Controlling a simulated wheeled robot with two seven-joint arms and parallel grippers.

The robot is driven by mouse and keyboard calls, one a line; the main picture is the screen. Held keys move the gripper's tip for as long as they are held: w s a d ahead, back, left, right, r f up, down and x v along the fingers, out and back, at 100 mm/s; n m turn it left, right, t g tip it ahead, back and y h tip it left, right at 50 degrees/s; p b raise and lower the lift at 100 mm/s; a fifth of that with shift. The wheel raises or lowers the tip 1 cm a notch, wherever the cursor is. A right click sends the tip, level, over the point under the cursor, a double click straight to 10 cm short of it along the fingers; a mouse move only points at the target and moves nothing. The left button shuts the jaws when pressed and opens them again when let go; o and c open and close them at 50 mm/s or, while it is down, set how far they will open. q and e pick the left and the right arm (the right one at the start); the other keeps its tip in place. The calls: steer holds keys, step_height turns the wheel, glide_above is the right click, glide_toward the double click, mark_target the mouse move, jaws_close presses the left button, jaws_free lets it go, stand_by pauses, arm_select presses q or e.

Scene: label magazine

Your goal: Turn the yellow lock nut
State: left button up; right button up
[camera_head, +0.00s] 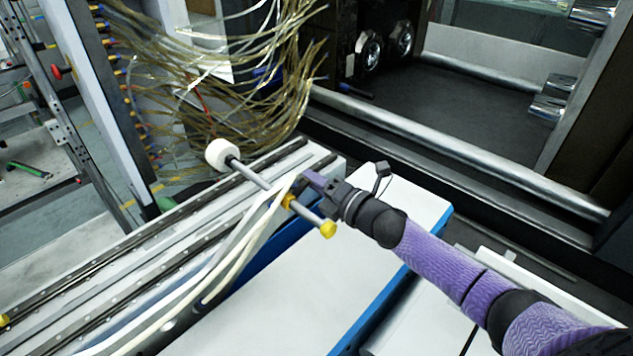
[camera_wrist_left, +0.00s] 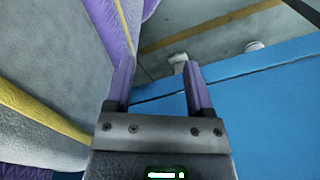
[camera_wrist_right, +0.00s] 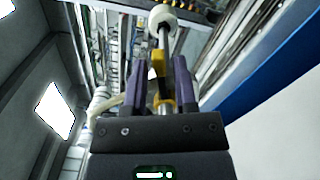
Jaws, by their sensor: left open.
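The yellow lock nut (camera_head: 288,201) sits on a grey metal rod (camera_head: 253,175). The rod has a white round roller (camera_head: 221,153) at its far end and a yellow knob (camera_head: 327,229) at its near end. My right gripper (camera_head: 306,179) is at the rod, its fingertips just beside the nut. In the right wrist view, the purple fingers (camera_wrist_right: 161,68) stand a small gap apart with the rod and yellow parts (camera_wrist_right: 163,107) showing between them; whether they touch anything is unclear. My left gripper (camera_wrist_left: 157,72) is open and empty near a blue panel (camera_wrist_left: 265,105).
A bundle of clear tubes (camera_head: 235,95) hangs behind. A white top with a blue edge (camera_head: 270,310) lies below the gripper.

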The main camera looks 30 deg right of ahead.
jaws_close()
stand_by(1.2)
